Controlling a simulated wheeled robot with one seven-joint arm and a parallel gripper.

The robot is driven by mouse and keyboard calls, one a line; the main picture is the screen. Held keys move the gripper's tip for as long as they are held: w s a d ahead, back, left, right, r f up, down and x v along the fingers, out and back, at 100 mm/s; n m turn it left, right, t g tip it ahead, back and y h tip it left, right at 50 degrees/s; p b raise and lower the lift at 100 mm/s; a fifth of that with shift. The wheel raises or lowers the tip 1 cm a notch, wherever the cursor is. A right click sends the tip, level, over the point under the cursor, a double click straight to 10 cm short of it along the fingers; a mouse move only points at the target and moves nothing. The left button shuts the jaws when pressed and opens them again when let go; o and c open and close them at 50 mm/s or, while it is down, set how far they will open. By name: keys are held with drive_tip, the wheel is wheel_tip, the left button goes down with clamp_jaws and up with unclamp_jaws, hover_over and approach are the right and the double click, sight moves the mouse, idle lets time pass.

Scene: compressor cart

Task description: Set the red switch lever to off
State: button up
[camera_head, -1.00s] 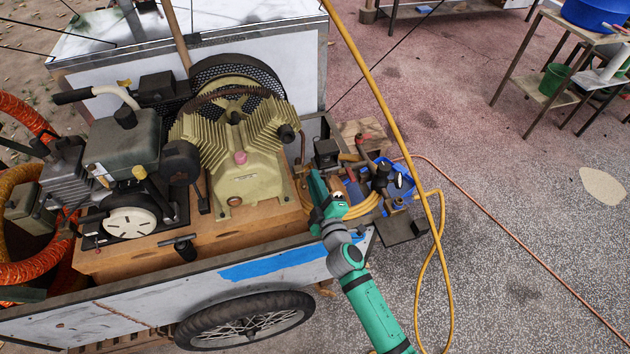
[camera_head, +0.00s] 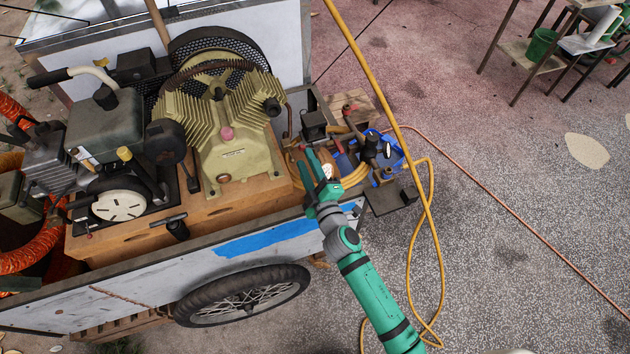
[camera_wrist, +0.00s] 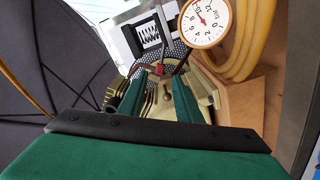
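A small red piece (camera_wrist: 152,68), possibly the switch lever, shows in the wrist view near my fingertips. It looks in line with the gap between them; I cannot tell whether anything touches it. My green gripper (camera_wrist: 160,77) has its two fingers apart, with a brass-coloured knob visible between them. In the head view my gripper (camera_head: 318,172) is over the right end of the compressor cart, beside the yellow hose coil (camera_head: 355,176). The red lever cannot be made out in the head view.
A round pressure gauge (camera_wrist: 205,22) is close to the right finger in the wrist view. The ribbed compressor (camera_head: 232,150) stands left of my gripper. A blue bin (camera_head: 392,160) and dark fittings stand to the right. A yellow hose (camera_head: 430,230) hangs beside the cart.

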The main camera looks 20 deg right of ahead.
drive_tip(key=s, duration=0.7)
drive_tip(key=shift+s, duration=0.15)
drive_tip(key=shift+d, duration=0.15)
idle(0.3)
drive_tip(key=s+a+f+m+g+y, duration=0.1)
drive_tip(key=s+a+f+m, duration=0.15)
drive_tip(key=s, duration=0.75)
drive_tip(key=s+a+f+m+g, duration=0.1)
drive_tip(key=s+a+f+m, duration=0.15)
drive_tip(key=s, duration=0.75)
drive_tip(key=s+a+r+m+h, duration=0.1)
drive_tip(key=s+a+r+m, duration=0.3)
drive_tip(key=s+a+m, duration=0.3)
drive_tip(key=s+a, duration=0.3)
drive_tip(key=s, duration=0.2)
drive_tip(key=shift+s+a+m+g+h, duration=0.25)
drive_tip(key=shift+m+g+h, duration=0.05)
